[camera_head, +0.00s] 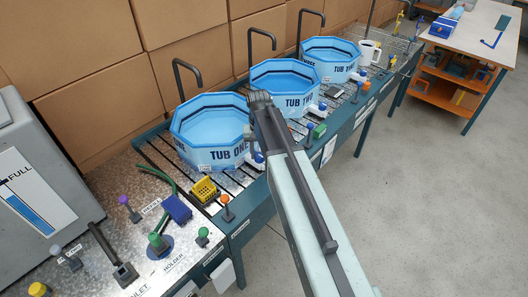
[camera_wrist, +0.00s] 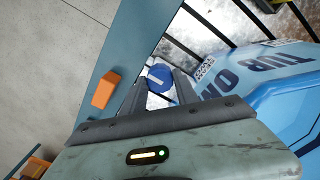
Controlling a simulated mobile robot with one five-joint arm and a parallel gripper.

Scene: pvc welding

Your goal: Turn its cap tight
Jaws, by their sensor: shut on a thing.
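In the wrist view a round blue cap (camera_wrist: 161,73) with a white bar mark sits between the two dark fingers of my gripper (camera_wrist: 160,82). The fingers are closed about its sides, and its underside is hidden. The blue tub marked TUB ONE (camera_wrist: 265,75) is just to the right of it. In the head view that tub (camera_head: 213,157) stands on the slatted bench, and a small white and blue fitting (camera_head: 258,157) shows at its front right, partly beside my arm. My gripper's fingertips are hidden behind my arm there.
Two more blue tubs (camera_head: 287,101) (camera_head: 331,72) stand farther along the bench. A yellow basket (camera_head: 205,190) and an orange knob (camera_head: 226,200) are near the front edge. An orange block (camera_wrist: 105,90) is left of my gripper in the wrist view. The floor at right is clear.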

